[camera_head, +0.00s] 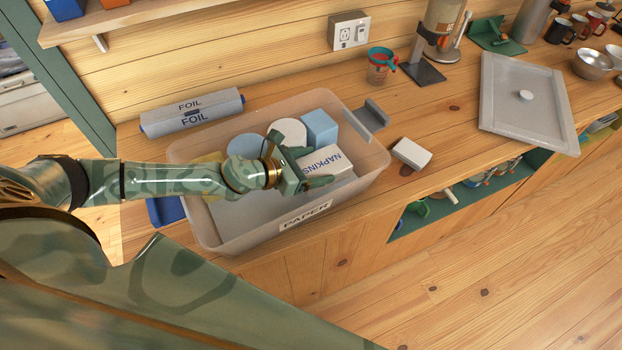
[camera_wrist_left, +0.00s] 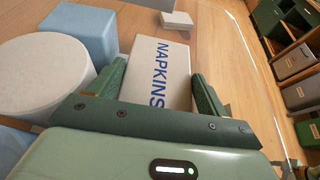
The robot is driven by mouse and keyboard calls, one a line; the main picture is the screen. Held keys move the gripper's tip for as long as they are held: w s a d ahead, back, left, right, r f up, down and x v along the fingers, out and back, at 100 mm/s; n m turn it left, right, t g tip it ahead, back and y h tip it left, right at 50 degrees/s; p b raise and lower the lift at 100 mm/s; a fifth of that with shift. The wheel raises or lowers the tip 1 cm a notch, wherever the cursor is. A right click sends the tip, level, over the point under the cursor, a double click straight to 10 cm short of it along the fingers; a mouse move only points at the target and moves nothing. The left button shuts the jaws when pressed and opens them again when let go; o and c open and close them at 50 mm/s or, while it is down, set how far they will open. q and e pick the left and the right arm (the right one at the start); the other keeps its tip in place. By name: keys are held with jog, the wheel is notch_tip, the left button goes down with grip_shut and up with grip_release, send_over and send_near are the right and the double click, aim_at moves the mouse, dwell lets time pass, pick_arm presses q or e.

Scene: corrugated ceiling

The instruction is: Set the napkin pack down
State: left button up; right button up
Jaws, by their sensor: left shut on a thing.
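The napkin pack (camera_head: 332,163) is a white box with blue NAPKINS lettering, in the head view inside the translucent bin marked PAPER (camera_head: 207,226). My left gripper (camera_head: 318,183) is shut on the pack. In the left wrist view the pack (camera_wrist_left: 158,75) lies between the two green fingers of my left gripper (camera_wrist_left: 163,88). I cannot tell whether the pack touches the bin floor. My right gripper is in neither view.
The bin also holds a blue block (camera_head: 320,129), a white round item (camera_head: 290,131) and a blue-grey round item (camera_head: 246,147). A FOIL box (camera_head: 191,111) lies behind it. A small white box (camera_head: 411,153) is to its right. A grey lid-like panel (camera_head: 527,107) lies farther right.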

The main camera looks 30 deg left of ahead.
pick_arm(q)
jog(key=shift+f+b, duration=1.3)
jog(key=shift+f, duration=0.85)
jog(key=o, duration=1)
jog(key=shift+o, duration=0.2)
jog(key=shift+r, duration=0.15)
jog(key=shift+s+a+r, duration=0.1)
jog(key=shift+s+a, duration=0.05)
jog(key=shift+s, duration=0.1)
jog(key=v, duration=0.6)
jog(key=shift+s, duration=0.1)
jog(key=shift+s+a+r, duration=0.2)
jog(key=shift+s, duration=0.1)
